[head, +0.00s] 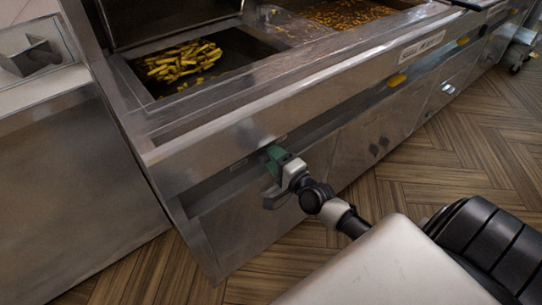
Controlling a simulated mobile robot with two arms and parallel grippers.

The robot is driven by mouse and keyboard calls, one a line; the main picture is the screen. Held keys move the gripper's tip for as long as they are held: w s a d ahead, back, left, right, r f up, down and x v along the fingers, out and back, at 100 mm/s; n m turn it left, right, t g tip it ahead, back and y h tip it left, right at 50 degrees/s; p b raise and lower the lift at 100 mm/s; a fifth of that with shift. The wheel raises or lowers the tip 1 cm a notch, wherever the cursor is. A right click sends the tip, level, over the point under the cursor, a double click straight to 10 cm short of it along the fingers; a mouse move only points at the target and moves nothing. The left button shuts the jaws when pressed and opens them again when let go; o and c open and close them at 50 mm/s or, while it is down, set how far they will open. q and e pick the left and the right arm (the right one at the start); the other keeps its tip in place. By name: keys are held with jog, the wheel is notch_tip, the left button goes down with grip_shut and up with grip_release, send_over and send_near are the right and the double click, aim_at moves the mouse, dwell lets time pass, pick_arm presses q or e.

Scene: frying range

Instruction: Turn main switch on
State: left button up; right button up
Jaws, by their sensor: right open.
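A green part (277,155), which looks like the main switch, shows on the front of the steel fryer, in the recessed strip under its top edge. My right gripper (274,180) is open right at it, and the gripper's body partly covers the green part. One grey finger shows below the green part. I cannot tell whether the gripper touches it, nor which position the switch is in. My left gripper is not in view.
The steel fryer (225,120) runs diagonally, with fries (182,61) in one vat and more food (350,13) in another. Yellow parts (397,79) sit farther along its front. A steel counter (75,165) stands at left. Wooden floor (455,140) is clear at right.

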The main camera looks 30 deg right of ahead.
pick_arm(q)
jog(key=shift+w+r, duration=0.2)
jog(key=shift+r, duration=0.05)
pick_arm(e)
jog(key=shift+w, duration=0.9)
jog(key=shift+c, duration=0.5)
grip_shut()
jog(key=shift+r+n+p, duration=0.1)
jog(key=shift+n+p, duration=1.25)
jog(key=shift+n, duration=1.35)
jog(key=n+p, duration=0.2)
jog(key=n, duration=0.3)
jog(key=shift+a+n+p, duration=0.1)
jog(key=shift+n+p, duration=0.2)
jog(key=n+p, duration=0.1)
jog(key=n, duration=0.2)
jog(key=shift+n, duration=0.3)
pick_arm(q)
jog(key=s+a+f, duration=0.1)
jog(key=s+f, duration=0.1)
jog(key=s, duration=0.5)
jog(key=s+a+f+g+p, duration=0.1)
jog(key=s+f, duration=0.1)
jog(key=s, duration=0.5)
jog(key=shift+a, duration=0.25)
pick_arm(e)
jog(key=shift+n, duration=1.9)
